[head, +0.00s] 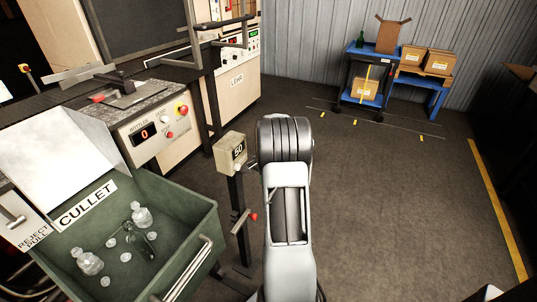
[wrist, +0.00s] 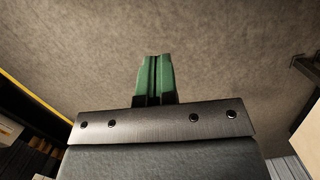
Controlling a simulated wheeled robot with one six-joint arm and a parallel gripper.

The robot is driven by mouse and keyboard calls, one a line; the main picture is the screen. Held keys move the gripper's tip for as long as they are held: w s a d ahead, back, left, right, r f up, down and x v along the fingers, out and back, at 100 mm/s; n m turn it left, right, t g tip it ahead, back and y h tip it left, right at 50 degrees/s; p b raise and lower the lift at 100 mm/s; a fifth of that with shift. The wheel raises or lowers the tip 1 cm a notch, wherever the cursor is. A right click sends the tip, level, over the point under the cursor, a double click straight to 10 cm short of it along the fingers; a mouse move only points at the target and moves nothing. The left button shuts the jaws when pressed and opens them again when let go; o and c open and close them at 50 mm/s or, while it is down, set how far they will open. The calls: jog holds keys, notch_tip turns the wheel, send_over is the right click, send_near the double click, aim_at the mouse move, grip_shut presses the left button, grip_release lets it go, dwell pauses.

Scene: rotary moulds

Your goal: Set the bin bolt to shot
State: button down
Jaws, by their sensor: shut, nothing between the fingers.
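The green CULLET bin (head: 178,262) stands at the lower left of the head view, with glass pieces inside and a metal bar handle on its right side. A small metal rod with a red knob (head: 253,217) sits low on the dark post beside the bin. It looks like the bin bolt, but I cannot tell whether it is shot. My gripper (wrist: 155,60) shows in the wrist view, its green fingers shut together and empty against bare floor. The gripper is hidden in the head view, where my arm stands right of the post. The wrist view shows no bolt.
A box marked 50 (head: 231,152) tops the post. A control panel (head: 157,133) with a red button stands behind the bin. A blue cart (head: 361,103) with boxes is at the back. The floor (head: 400,220) to the right is clear.

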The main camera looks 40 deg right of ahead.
notch_tip(320, 180, up, 9)
jog(key=d+p, duration=0.1)
jog(key=p, duration=0.1)
jog(key=shift+w+d+r, duration=0.15)
jog(key=shift+d+r, duration=0.05)
jog(key=shift+d, duration=0.15)
dwell(0.5)
